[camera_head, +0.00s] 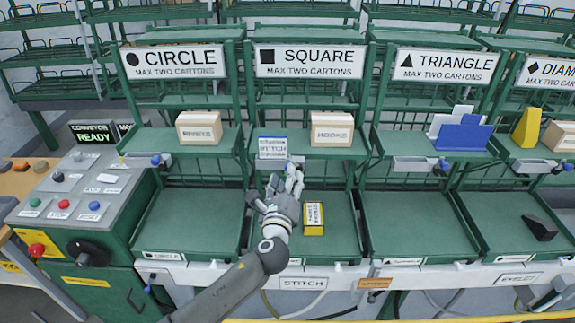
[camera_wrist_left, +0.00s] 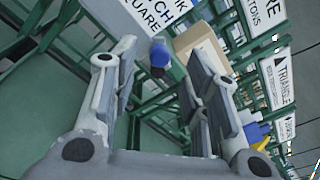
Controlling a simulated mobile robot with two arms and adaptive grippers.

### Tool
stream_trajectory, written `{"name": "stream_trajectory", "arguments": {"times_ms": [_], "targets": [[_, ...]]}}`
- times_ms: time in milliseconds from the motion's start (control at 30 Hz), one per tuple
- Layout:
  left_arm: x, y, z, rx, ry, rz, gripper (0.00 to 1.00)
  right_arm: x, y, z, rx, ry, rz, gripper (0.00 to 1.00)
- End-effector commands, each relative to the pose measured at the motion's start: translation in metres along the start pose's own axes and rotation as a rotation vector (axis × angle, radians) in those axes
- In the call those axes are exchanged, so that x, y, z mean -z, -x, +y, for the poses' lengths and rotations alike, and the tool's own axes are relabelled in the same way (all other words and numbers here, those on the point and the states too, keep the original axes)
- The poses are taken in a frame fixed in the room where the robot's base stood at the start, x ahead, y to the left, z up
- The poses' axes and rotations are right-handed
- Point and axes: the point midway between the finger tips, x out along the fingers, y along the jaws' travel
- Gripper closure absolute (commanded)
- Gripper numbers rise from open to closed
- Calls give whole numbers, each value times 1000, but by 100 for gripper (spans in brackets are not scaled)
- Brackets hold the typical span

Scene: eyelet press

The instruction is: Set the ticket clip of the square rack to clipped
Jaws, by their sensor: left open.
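The square rack stands under the SQUARE sign (camera_head: 310,61). The ticket also shows in the left wrist view (camera_wrist_left: 158,14), reading STITCH and SQUARE. My left gripper (camera_head: 288,172) is just below and right of the ticket, open and empty. In the left wrist view its fingers (camera_wrist_left: 165,58) are spread. The blue knob (camera_wrist_left: 159,54) of the clip lies between the fingertips in that picture; I cannot tell whether they touch it. The gripper hides most of the clip in the head view. My right gripper is not in view.
A carton (camera_head: 331,130) sits on the square rack's upper shelf, and a yellow box (camera_head: 313,217) lies on its lower tray. The neighbouring circle rack (camera_head: 205,215) and triangle rack (camera_head: 420,215) have empty lower trays. A control console (camera_head: 85,192) stands at left.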

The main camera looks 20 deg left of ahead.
Motion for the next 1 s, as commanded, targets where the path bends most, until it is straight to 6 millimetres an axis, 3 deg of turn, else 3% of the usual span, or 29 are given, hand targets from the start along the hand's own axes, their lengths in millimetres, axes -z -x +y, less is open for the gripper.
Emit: {"name": "stream_trajectory", "arguments": {"times_ms": [333, 800, 1000], "targets": [[-1, -44, -1, 0, 2, 0, 58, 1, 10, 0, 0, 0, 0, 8], [0, -53, 0, 0, 2, 1, 58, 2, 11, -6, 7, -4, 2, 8], [0, -53, 0, 0, 2, 1, 82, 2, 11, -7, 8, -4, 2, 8]]}}
